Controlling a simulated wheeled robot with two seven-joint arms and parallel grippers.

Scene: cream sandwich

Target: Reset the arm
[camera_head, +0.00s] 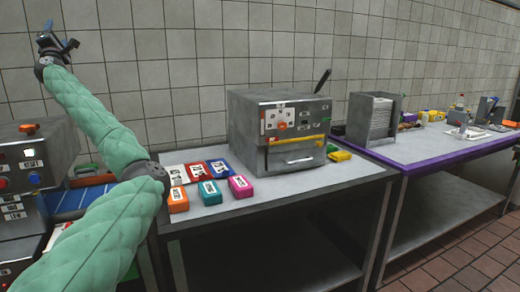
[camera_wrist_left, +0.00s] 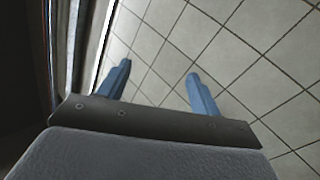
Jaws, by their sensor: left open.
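My left arm comes in from the left in the head view, in a green quilted sleeve, and reaches up high. My left gripper (camera_head: 58,42) is raised in front of the tiled wall at the upper left, well above the tables. In the left wrist view, its two blue fingers (camera_wrist_left: 160,92) stand wide apart with nothing between them, and tiles show behind. My right gripper is in neither view.
A grey machine (camera_head: 278,131) stands on the middle table (camera_head: 300,187), with several small coloured boxes (camera_head: 240,186) at its left front. Another machine (camera_head: 30,170) stands at the left edge. A purple-edged table (camera_head: 430,148) is at the right.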

